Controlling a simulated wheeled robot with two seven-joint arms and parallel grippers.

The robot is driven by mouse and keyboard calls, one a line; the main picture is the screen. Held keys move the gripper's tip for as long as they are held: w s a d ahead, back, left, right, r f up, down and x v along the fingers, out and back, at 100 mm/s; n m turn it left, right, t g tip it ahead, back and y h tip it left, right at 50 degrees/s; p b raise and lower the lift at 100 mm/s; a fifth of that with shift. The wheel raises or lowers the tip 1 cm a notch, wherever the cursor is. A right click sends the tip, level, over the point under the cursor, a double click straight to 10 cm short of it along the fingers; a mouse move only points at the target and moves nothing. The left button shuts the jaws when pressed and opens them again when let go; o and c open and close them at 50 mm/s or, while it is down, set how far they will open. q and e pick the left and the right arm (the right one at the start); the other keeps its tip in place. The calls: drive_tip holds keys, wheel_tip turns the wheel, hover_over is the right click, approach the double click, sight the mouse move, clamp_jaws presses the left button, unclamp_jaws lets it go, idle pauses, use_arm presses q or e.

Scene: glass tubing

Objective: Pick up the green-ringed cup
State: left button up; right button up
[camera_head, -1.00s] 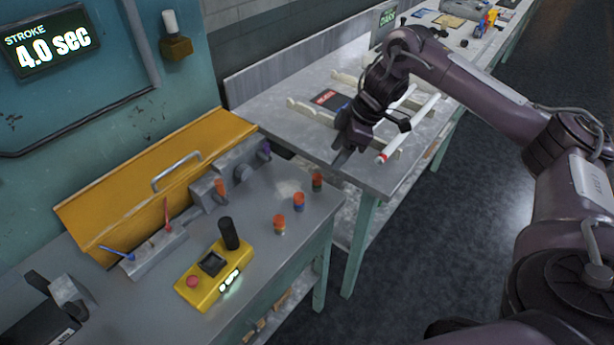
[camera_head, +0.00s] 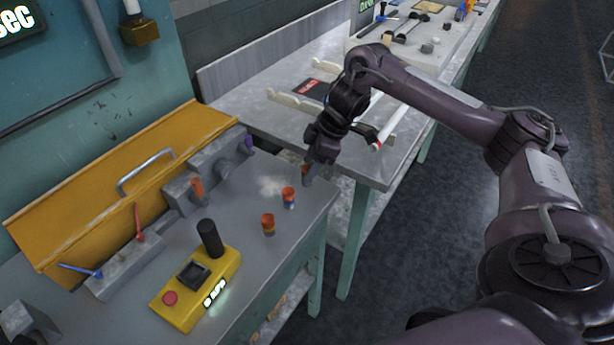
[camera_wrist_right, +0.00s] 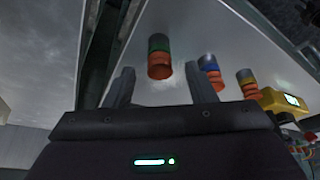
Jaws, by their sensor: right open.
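The green-ringed cup (camera_wrist_right: 159,58) is orange with a green band and a grey end. In the right wrist view it shows between the two finger tips, with a gap on each side. In the head view only a bit of its orange (camera_head: 305,170) shows beside my right gripper (camera_head: 312,172), which hides the rest. My right gripper, also in the right wrist view (camera_wrist_right: 159,80), is open and empty at the bench's far right corner. Whether the cup is between the fingers or just beyond their tips, I cannot tell. My left gripper is not in view.
A blue-ringed cup (camera_head: 289,198) and a yellow-ringed cup (camera_head: 268,224) stand in a row nearer on the grey bench. A yellow control box (camera_head: 225,268) is left of them. A second table (camera_head: 370,175) holds white tubing (camera_head: 392,124) on a rack.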

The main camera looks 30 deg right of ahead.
drive_tip(key=shift+x, duration=1.35)
drive_tip(key=c, duration=1)
drive_tip(key=shift+c, duration=0.2)
drive_tip(key=shift+r, duration=0.1)
